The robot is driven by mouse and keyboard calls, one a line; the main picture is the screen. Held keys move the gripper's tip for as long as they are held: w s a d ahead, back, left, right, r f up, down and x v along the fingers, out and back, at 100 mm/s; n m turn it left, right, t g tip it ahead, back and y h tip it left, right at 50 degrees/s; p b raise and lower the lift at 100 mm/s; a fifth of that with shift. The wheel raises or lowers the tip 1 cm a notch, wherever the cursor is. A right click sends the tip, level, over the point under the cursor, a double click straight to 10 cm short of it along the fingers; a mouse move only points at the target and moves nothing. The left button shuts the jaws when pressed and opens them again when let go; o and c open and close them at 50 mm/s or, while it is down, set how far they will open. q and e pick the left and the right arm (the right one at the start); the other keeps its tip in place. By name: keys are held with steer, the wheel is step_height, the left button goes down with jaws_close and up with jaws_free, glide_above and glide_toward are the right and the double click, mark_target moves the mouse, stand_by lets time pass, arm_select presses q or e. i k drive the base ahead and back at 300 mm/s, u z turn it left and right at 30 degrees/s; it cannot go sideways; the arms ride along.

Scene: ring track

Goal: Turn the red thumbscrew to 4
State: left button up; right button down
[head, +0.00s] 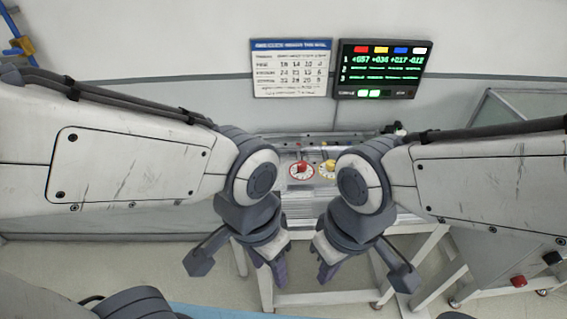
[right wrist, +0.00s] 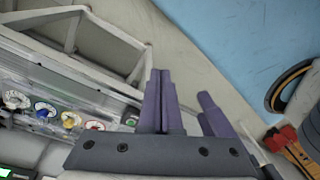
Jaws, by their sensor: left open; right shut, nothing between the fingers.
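The red thumbscrew (head: 302,167) stands on a round white dial with a red rim, on the bench by the far wall. In the right wrist view the red thumbscrew (right wrist: 95,125) is at the end of a row of coloured knobs. The dial's numbers are too small to read. My left gripper (head: 280,277) is open and empty, pointing down on the near side of the bench, apart from the thumbscrew. My right gripper (head: 324,277) is shut and empty beside it, also clear of the thumbscrew. Its closed fingers (right wrist: 160,75) show in the right wrist view.
A yellow knob (head: 328,166) sits just right of the red one. Blue (right wrist: 43,108) and white (right wrist: 15,100) knobs continue the row. A printed chart (head: 291,68) and a lit display (head: 383,70) with coloured headings hang on the wall. The bench frame (head: 325,298) stands below.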

mark_target(302, 165)
steer(key=u, duration=0.5)
steer(key=k, duration=1.15)
steer(key=z, duration=0.5)
steer(key=i, duration=1.6)
steer(key=u, duration=0.8)
